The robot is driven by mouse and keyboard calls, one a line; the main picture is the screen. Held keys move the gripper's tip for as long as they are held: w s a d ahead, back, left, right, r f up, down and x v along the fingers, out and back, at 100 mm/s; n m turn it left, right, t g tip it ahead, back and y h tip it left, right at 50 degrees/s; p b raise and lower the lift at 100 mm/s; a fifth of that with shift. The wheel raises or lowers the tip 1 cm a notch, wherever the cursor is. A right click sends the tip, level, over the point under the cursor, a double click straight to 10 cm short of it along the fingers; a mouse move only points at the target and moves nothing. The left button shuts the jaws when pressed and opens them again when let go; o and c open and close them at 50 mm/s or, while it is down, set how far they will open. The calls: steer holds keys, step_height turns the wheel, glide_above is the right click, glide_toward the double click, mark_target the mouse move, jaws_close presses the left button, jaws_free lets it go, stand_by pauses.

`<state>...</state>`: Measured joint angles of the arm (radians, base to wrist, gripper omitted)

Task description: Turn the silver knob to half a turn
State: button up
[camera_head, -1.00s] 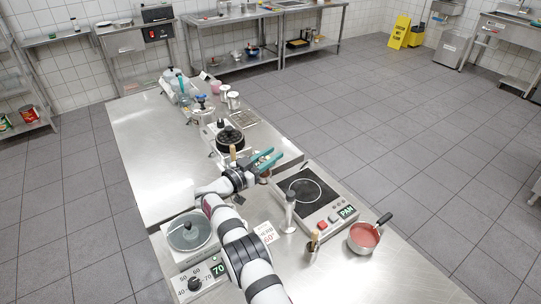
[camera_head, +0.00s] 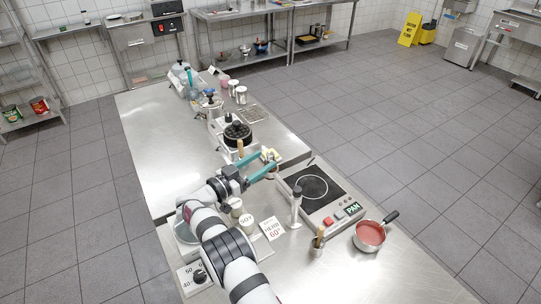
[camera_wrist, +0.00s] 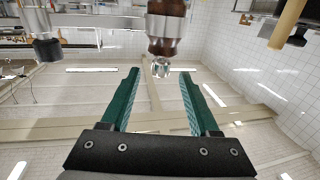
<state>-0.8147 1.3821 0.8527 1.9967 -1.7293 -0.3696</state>
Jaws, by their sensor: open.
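A dark round knob (camera_head: 200,276) sits on the front of a white appliance (camera_head: 188,284) at the bottom left of the head view, beside printed temperature numbers. It looks black, and I cannot make out a clearly silver knob. My arm partly covers this appliance. My gripper (camera_head: 270,163) is well away from that knob, up and to the right, by the far left corner of the hot plate. Its teal fingers are open. The wrist view also shows my gripper (camera_wrist: 159,76) open, with nothing clasped between the fingers.
The hot plate (camera_head: 343,211) is right of my gripper, with a red-filled saucepan (camera_head: 369,236) in front. A black lidded pot (camera_head: 237,133) stands beyond my gripper. The left counter (camera_head: 150,150) is largely bare.

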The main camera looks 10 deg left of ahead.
steer(key=shift+s, duration=0.1)
step_height(320, 180, up, 6)
steer(key=s+n+t+y, duration=0.3)
steer(key=s+n+y, duration=0.3)
steer(key=s, duration=0.6)
steer(key=m, duration=0.1)
glide_toward(268, 159)
steer(key=shift+y, duration=0.3)
steer(key=w+d, duration=0.1)
steer(key=w, duration=0.6)
steer(key=w+d, duration=0.1)
steer(key=w, duration=0.3)
steer(key=shift+d+r, duration=0.15)
steer(key=shift+d, duration=0.15)
jaws_close()
